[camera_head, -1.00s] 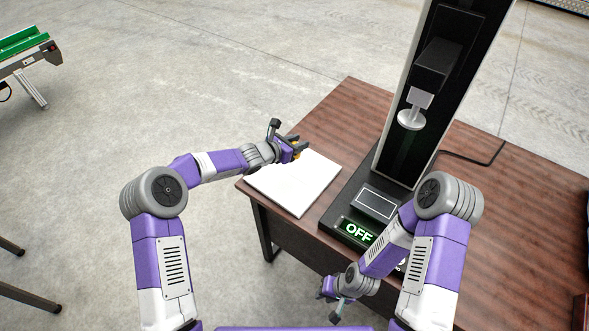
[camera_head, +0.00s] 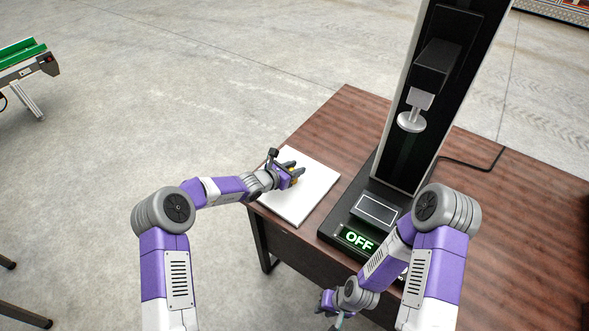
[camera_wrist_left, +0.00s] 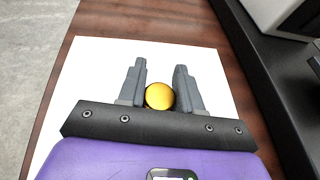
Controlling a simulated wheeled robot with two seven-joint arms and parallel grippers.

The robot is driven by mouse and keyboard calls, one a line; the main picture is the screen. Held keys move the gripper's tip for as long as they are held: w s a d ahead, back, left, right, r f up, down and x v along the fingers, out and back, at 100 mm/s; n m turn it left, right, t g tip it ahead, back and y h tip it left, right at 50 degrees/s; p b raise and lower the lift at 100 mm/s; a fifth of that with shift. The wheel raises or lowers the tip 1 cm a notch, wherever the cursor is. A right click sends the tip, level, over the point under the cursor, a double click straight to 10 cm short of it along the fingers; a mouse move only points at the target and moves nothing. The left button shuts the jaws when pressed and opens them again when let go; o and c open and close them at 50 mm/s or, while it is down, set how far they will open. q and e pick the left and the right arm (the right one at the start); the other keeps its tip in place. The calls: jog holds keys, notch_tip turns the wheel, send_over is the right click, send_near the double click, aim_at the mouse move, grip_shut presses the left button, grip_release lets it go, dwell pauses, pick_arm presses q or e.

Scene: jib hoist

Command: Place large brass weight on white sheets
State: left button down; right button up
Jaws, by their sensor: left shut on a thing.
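The white sheets (camera_head: 316,181) lie on the left part of the wooden table and also fill much of the left wrist view (camera_wrist_left: 84,75). My left gripper (camera_head: 292,172) is over the sheets. In the left wrist view its fingers (camera_wrist_left: 159,84) are shut on the brass weight (camera_wrist_left: 160,96), whose round golden top shows between them. I cannot tell whether the weight touches the sheets. In the head view the weight (camera_head: 294,181) is mostly hidden by the fingers. My right gripper (camera_head: 329,309) hangs low in front of the table; its jaw state is unclear.
A black test stand (camera_head: 407,150) with a silver round head and a lit OFF display stands right of the sheets on the brown table (camera_head: 343,118). A cable lies behind it. A green conveyor (camera_head: 22,55) stands at far left. The table's right side is mostly clear.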

pick_arm(q)
jog(key=c, duration=1.2)
grip_release()
jog(key=shift+f, duration=0.15)
jog(key=o, duration=0.4)
jog(key=shift+o, duration=0.2)
jog(key=shift+r, duration=0.2)
jog(key=shift+s+a+r, duration=0.15)
jog(key=shift+a, duration=0.1)
jog(key=p+v, duration=0.2)
jog(key=v, duration=0.9)
jog(key=shift+s+a, duration=0.15)
jog(key=shift+s, duration=0.1)
